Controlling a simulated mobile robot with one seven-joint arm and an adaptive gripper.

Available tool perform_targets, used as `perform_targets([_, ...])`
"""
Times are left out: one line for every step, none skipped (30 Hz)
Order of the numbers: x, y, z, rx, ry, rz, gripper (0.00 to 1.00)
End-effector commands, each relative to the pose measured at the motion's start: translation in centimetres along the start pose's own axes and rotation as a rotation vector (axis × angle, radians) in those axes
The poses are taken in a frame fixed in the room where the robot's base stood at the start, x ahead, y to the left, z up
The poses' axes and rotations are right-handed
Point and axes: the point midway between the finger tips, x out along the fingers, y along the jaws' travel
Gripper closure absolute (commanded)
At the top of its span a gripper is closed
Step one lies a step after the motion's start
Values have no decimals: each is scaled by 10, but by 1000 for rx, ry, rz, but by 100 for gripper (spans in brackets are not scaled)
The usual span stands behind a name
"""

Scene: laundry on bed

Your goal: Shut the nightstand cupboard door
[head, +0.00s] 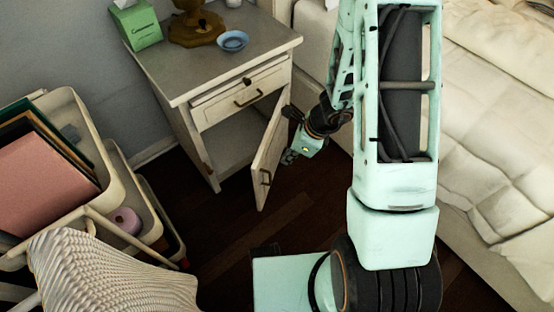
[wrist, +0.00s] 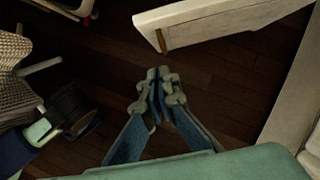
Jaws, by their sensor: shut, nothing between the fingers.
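The nightstand (head: 182,76) stands at the back, with a drawer (head: 240,96) above an open cupboard. My gripper (head: 289,157) is low, just right of the door, on the side toward the bed. In the wrist view my gripper (wrist: 159,88) is shut and empty over dark floor. A pale panel, which seems to be the door (wrist: 215,18), is at the top there, apart from the fingertips. Contact cannot be told in the head view.
A bed (head: 500,130) lies on the right, close to my arm. A cart (head: 100,165) with folders and a wicker piece (head: 110,275) stand on the left. A tissue box (head: 136,24), a brown lamp base (head: 196,25) and a blue bowl (head: 233,40) sit on the nightstand. Dark floor (head: 215,225) is free.

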Motion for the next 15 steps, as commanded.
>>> perform_targets([11, 0, -2, -2, 1, 2, 100])
perform_targets([17, 1, -2, -3, 2, 2, 100])
perform_targets([25, 1, -2, -4, 2, 2, 100])
perform_targets([31, 1, -2, -4, 2, 3, 100])
perform_targets([38, 1, -2, -5, 2, 4, 100])
perform_targets([47, 1, -2, -5, 2, 3, 100])
perform_targets([54, 1, -2, -6, 2, 3, 100])
perform_targets([61, 1, -2, -6, 2, 2, 100])
perform_targets([69, 0, -3, -6, 3, 2, 100])
perform_targets([76, 1, -3, -6, 3, 2, 100])
perform_targets([82, 1, -3, -7, 4, 2, 100])
perform_targets([90, 0, -2, -7, 3, 1, 100])
perform_targets([95, 0, -2, -8, 3, 1, 100])
perform_targets([97, 0, 1, -9, 2, 1, 100])
perform_targets([95, 0, 11, -12, 1, 0, 100])
